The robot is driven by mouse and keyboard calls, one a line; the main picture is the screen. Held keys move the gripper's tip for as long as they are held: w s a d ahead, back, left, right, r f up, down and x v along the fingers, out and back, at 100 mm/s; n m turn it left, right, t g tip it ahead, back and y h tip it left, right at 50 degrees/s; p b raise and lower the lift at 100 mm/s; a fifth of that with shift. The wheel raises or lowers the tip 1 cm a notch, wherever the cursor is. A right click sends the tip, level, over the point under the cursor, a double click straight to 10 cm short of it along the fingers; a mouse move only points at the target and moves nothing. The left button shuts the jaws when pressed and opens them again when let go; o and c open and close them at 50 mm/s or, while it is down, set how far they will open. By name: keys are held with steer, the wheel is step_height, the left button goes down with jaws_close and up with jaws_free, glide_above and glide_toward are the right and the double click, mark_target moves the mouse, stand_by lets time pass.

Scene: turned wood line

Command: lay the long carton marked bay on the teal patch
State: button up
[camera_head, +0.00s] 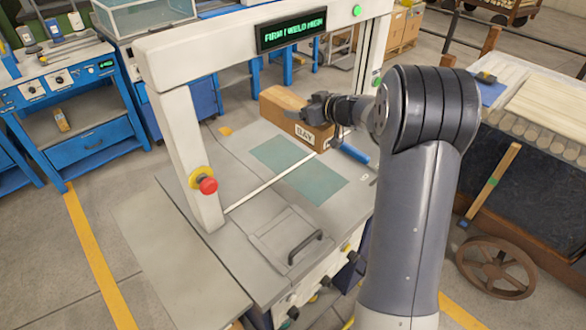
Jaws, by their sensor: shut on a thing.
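The long brown carton (283,113) has a white label reading BAY on its near end. It is at the far end of the grey machine table, behind the teal patch. My gripper (318,108) is at the carton's right side and shut on it; the fingertips are partly hidden by the dark gripper body.
A white frame (182,150) with a red stop button (208,186) arches over the table. A blue-handled tool (355,153) lies right of the patch. A black handle (305,247) stands up from the near tabletop. A spoked wheel (497,267) is on the floor at right.

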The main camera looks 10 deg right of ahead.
steer(key=f+b, duration=0.4)
steer(key=f, duration=0.1)
steer(key=shift+w+a+f+b, duration=0.1)
steer(key=shift+w+a+b, duration=0.1)
steer(key=shift+b, duration=0.15)
step_height(320, 180, down, 10)
steer(key=b, duration=0.2)
steer(key=shift+b, duration=0.35)
steer(key=shift+f, duration=0.1)
steer(key=o, duration=1.4)
steer(key=shift+f, duration=0.15)
steer(key=shift+c, duration=0.2)
steer(key=shift+s+d+r, duration=0.15)
steer(key=shift+d+r, duration=0.05)
steer(key=shift+r, duration=0.05)
steer(key=v, duration=1.1)
steer(key=shift+s+d+p, duration=0.15)
steer(key=shift+s+p, duration=0.1)
steer(key=shift+p, duration=0.1)
